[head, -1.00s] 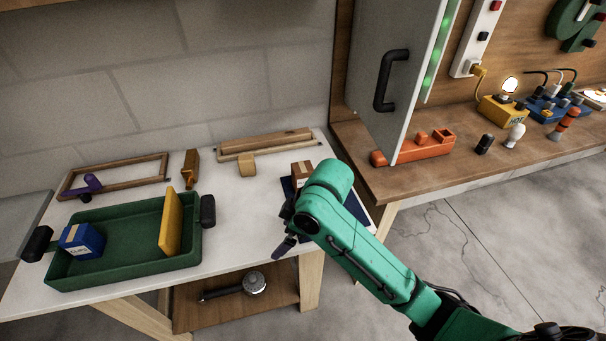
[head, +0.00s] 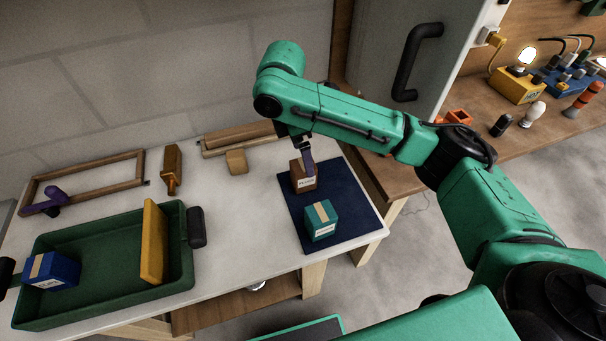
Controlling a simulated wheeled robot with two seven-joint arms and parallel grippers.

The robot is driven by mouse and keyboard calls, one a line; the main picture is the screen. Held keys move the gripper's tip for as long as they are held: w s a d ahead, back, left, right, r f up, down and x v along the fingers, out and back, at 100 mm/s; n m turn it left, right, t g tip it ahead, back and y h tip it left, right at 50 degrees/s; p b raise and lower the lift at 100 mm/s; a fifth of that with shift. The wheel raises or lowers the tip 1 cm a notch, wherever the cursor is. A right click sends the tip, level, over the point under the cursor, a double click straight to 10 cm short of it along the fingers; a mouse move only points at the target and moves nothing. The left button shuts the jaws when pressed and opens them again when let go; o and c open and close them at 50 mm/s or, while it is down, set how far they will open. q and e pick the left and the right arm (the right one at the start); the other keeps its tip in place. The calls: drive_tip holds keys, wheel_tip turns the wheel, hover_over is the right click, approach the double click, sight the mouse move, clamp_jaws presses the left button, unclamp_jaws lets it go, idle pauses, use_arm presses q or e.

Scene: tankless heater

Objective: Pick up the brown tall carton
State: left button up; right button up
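The brown carton (head: 299,181) stands on the dark blue mat (head: 348,178) at the right end of the white table, with a white label on its front. My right gripper (head: 307,161) points down over it from behind. My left gripper is not in view.
A teal carton (head: 321,226) stands on the mat just in front of the brown one. A green tray (head: 95,295) at left holds a blue carton (head: 52,271) and a yellow board (head: 153,243). Wooden pieces lie at the back. A grey cabinet (head: 375,45) stands behind right.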

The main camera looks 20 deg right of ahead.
drive_tip(key=f, duration=0.3)
drive_tip(key=shift+w+d+f, duration=0.1)
drive_tip(key=shift+w+d, duration=0.15)
drive_tip(key=shift+w, duration=0.1)
drive_tip(key=f, duration=0.3)
drive_tip(key=f+p, duration=0.1)
drive_tip(key=f, duration=0.1)
drive_tip(key=shift+d, duration=0.25)
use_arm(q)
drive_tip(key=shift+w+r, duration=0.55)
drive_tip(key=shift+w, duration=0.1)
use_arm(e)
drive_tip(key=shift+f, duration=0.2)
clamp_jaws()
wheel_tip(320, 180, up, 12)
drive_tip(key=shift+w+f, duration=0.1)
drive_tip(key=shift+f, duration=0.05)
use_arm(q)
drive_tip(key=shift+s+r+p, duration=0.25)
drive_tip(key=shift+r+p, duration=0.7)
use_arm(e)
wheel_tip(320, 180, up, 8)
drive_tip(key=shift+r, duration=0.25)
